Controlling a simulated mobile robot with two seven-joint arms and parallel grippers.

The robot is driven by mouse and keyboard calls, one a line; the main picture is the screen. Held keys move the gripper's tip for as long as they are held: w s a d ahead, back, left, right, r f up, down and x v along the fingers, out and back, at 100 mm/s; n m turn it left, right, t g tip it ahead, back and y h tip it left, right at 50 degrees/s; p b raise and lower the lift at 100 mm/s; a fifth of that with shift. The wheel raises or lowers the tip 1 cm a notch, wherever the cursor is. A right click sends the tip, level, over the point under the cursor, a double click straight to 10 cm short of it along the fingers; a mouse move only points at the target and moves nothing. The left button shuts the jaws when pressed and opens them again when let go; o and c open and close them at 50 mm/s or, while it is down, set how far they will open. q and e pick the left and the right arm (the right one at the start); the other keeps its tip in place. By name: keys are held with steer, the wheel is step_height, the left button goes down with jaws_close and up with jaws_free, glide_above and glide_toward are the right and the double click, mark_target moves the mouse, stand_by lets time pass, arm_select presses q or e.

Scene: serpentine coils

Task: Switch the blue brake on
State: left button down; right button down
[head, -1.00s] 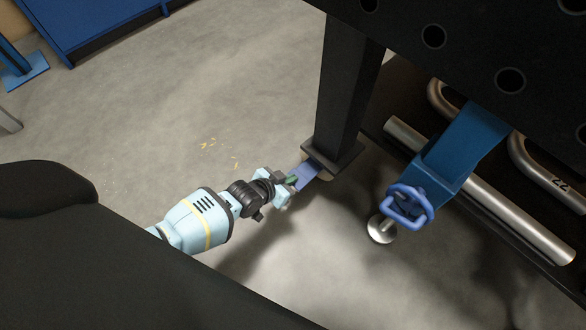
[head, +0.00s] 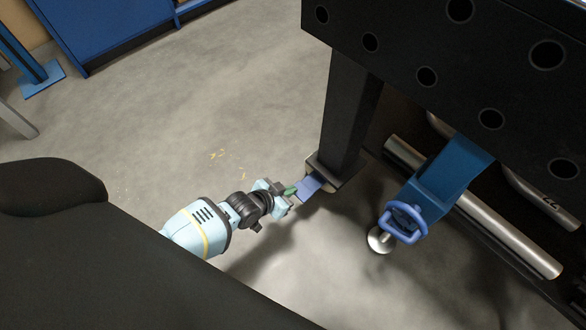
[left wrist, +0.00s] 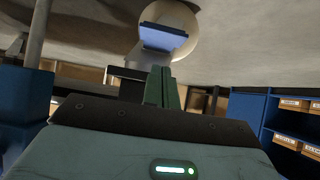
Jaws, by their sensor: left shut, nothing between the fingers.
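The blue brake (head: 309,187) is a flat blue pedal at the foot of the black leg, on a caster. It also shows in the left wrist view (left wrist: 163,38), in front of a pale round wheel (left wrist: 176,18). My left gripper (head: 291,191) is just left of the pedal, low over the floor. Its green fingers (left wrist: 163,88) are shut with nothing between them. In the left wrist view a small gap shows between the fingertips and the pedal; in the head view they look very close. My right gripper is not in view.
The black leg (head: 346,125) rises to a black perforated table (head: 440,50). To the right are a blue bracket with a blue handle (head: 404,222) on a round metal foot (head: 380,240) and a metal bar (head: 480,210). A blue cabinet (head: 110,30) stands far left. Floor between is clear.

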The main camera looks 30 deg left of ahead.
arm_select(q)
steer(key=s+a+r+p, duration=0.2)
steer(key=s, duration=0.5)
steer(key=shift+a+p, duration=0.3)
